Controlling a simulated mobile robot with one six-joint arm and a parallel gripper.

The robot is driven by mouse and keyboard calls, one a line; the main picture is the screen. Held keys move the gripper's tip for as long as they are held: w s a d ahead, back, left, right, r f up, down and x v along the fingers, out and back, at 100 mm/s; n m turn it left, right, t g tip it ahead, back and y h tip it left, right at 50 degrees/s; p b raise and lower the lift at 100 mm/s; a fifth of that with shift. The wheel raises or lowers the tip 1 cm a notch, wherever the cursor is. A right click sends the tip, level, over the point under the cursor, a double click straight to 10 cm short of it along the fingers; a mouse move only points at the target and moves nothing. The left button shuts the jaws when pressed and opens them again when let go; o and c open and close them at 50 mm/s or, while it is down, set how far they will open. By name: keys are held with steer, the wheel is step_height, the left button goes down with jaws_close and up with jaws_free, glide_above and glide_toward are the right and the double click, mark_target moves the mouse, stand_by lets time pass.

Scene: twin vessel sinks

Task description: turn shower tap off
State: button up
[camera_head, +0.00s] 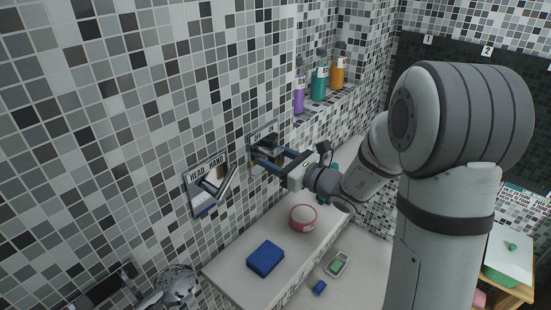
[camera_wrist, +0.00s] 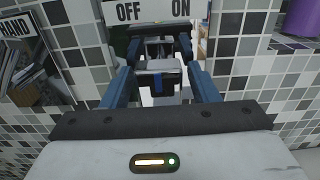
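The shower tap's plate (camera_head: 264,132) is on the tiled wall, left of the shelf. In the wrist view its sign (camera_wrist: 150,11) reads OFF on the left and ON on the right. A dark and metallic tap handle (camera_wrist: 158,82) with a blue mark sits below the sign, between my fingers. My gripper (camera_head: 268,157) is at the tap, and its two blue fingers also show in the wrist view (camera_wrist: 160,50). The fingers are spread apart, one on each side of the handle. Whether either finger touches it is unclear.
A HEAD/HAND plate with a lever (camera_head: 213,186) is close on the left. Purple (camera_head: 299,92), teal (camera_head: 319,82) and orange (camera_head: 338,70) bottles stand on the shelf to the right. A pink-and-white tub (camera_head: 303,217) and blue sponge (camera_head: 265,258) lie on the ledge below.

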steer(key=shift+o, duration=0.4)
steer(key=shift+s+d, duration=0.25)
steer(key=shift+d, duration=0.2)
steer(key=b+v, duration=0.1)
steer(key=v, duration=0.5)
steer(key=shift+s+d, duration=0.3)
steer(key=s+a+f+n+g+h, duration=0.2)
steer(key=s+n+g, duration=0.3)
steer(key=s+n, duration=0.25)
steer(key=s+a+f+n+g+h, duration=0.1)
steer(key=s+n+g+h, duration=0.1)
steer(key=s+n+g, duration=0.45)
steer(key=s+d+n+t+h, duration=0.1)
steer(key=s+d+n+h, duration=0.2)
steer(key=d+n+h, duration=0.2)
steer(key=s+d+n+t+h, duration=0.2)
steer(key=s+d+n+h, duration=0.2)
steer(key=d, duration=0.4)
steer(key=shift+s+d+f+n+h, duration=0.25)
steer(key=shift+n+h, duration=0.35)
steer(key=shift+n, duration=0.6)
